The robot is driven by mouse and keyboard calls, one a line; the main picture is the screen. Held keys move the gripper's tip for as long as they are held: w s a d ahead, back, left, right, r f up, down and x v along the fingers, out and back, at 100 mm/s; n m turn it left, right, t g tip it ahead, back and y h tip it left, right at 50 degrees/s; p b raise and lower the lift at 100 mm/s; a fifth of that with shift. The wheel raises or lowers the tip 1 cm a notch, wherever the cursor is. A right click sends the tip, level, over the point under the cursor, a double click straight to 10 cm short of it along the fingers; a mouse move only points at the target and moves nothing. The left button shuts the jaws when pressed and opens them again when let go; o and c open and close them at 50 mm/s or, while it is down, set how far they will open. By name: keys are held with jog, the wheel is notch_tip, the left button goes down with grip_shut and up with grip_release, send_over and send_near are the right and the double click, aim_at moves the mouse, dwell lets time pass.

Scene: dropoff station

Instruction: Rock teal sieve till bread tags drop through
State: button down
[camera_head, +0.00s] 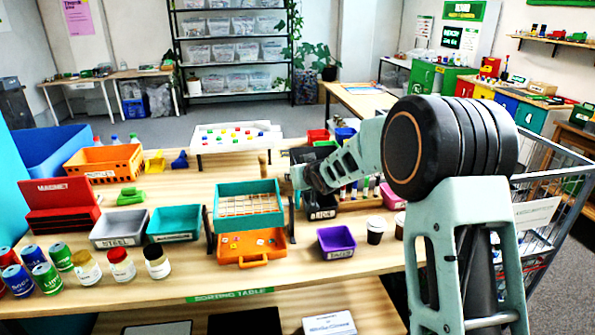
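The teal sieve (250,222) with a pale wire mesh sits mid-table, held between dark uprights at its left and right sides. An orange tray (282,246) with a front handle is below and in front of it. A few small pale pieces, possibly bread tags (262,241), show at the orange tray; bread tags on the mesh are too small to make out. My gripper (306,184) is at the right side of the sieve, close to its right upright. Its fingers are dark and small here, so whether they touch or grip anything cannot be told.
A steel-labelled grey bin (118,228) and a teal bin (174,222) stand left, with cans and jars in front. A purple bin (336,240) and a cup (376,230) stand right. A wire cart (540,215) is beyond the table's right end.

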jog(key=shift+w+r, duration=0.2)
jog(key=shift+w, duration=0.2)
jog(key=c, duration=1.5)
grip_release()
jog(key=shift+f, duration=0.1)
jog(key=shift+c, duration=0.2)
jog(key=v, duration=1.2)
